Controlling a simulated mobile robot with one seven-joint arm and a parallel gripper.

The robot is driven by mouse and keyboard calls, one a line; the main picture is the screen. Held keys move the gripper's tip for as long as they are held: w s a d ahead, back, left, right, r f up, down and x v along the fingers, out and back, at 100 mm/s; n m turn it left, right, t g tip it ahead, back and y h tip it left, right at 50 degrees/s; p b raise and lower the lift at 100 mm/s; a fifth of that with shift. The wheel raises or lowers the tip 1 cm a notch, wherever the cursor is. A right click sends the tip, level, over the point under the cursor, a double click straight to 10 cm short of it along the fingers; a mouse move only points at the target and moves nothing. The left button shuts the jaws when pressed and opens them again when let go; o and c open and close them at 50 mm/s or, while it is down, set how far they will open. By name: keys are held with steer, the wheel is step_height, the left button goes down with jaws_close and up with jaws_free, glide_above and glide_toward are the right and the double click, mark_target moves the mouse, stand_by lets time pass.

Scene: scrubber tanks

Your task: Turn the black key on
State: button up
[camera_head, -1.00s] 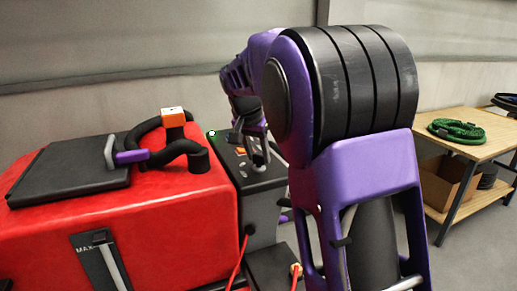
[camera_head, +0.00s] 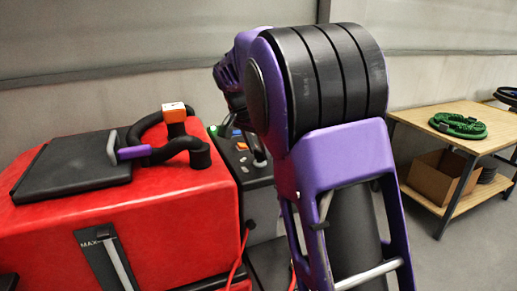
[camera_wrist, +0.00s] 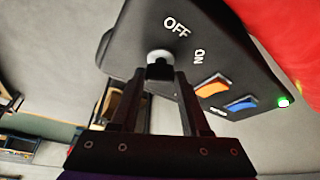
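The black key (camera_wrist: 159,72) sits in a pale round lock on the black control panel (camera_wrist: 222,62) in the wrist view. White OFF and ON labels are printed beside it. My gripper (camera_wrist: 159,82) has its two fingers apart, one on each side of the key, with the tips close to it. I cannot tell whether they touch it. The key's exact angle is hard to read. In the head view the panel (camera_head: 243,170) stands right of the red tank, and my arm hides the key and gripper.
An orange switch (camera_wrist: 213,85), a blue switch (camera_wrist: 241,104) and a lit green lamp (camera_wrist: 283,101) are on the panel. The red tank (camera_head: 150,215) stands close by on the left. A wooden table (camera_head: 425,119) with a green hose (camera_head: 458,126) is at right.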

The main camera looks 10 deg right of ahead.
steer(key=o, duration=0.4)
steer(key=p+v, duration=0.2)
steer(key=v, duration=1.5)
steer(key=shift+r, duration=0.25)
